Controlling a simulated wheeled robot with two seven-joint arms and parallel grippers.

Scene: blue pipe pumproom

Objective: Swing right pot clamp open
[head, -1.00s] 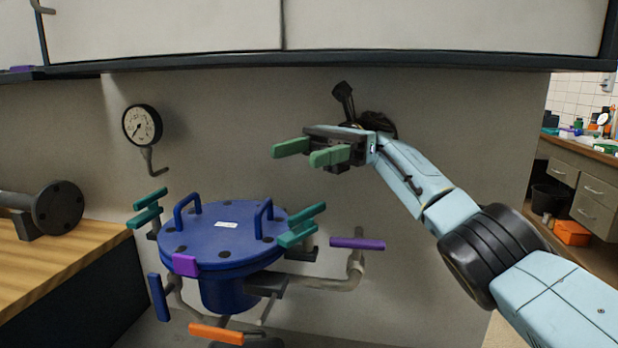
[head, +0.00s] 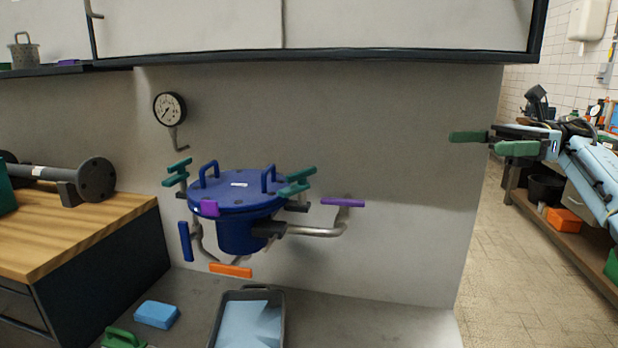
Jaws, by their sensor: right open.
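A blue lidded pot (head: 238,195) with two blue lid handles is fixed at the wall in the middle left of the head view. The right pot clamp (head: 297,182) has teal handles and sits at the right edge of the lid. A matching left teal clamp (head: 177,172) sits at the lid's left edge. My right gripper (head: 495,143) has green fingers, spread apart and empty. It is in the air well to the right of the pot, touching nothing. My left gripper is out of the picture.
A purple-handled pipe valve (head: 343,203) juts out right of the pot. An orange handle (head: 231,270) and a blue handle (head: 185,241) hang below. A grey tray (head: 280,318), a blue sponge-like block (head: 157,314) and a wooden bench (head: 75,229) lie nearby. The wall right of the valve is clear.

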